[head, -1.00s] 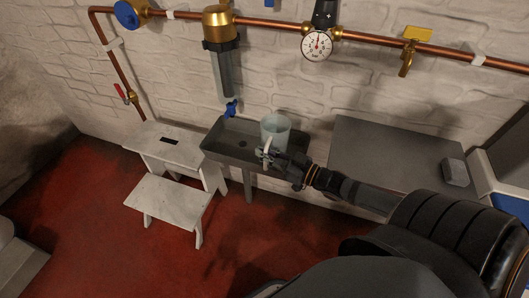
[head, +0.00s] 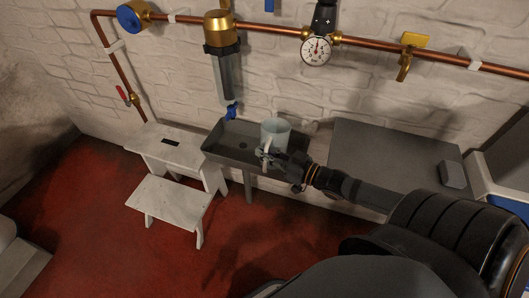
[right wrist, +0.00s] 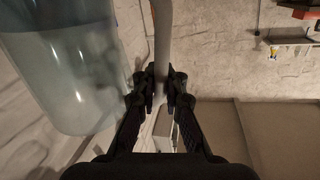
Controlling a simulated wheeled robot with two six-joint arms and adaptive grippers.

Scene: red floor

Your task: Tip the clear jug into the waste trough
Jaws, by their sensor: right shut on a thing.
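The clear jug (head: 276,131) is over the right part of the dark waste trough (head: 217,143) in the head view. It looks close to upright, perhaps slightly tilted. My right gripper (head: 268,158) is shut on the jug's pale handle. In the right wrist view, the fingers (right wrist: 161,88) close on both sides of the handle (right wrist: 163,40), and the jug's body (right wrist: 68,75) fills the upper left with a bluish, watery look. I cannot tell whether the jug touches the trough. My left gripper is not in view.
A filter housing with a blue tap (head: 231,111) hangs above the trough's left part. A white step stool (head: 168,203) stands at its left. A grey worktop (head: 385,155) with a small grey block (head: 453,174) is to the right. Copper piping (head: 270,29) runs along the wall.

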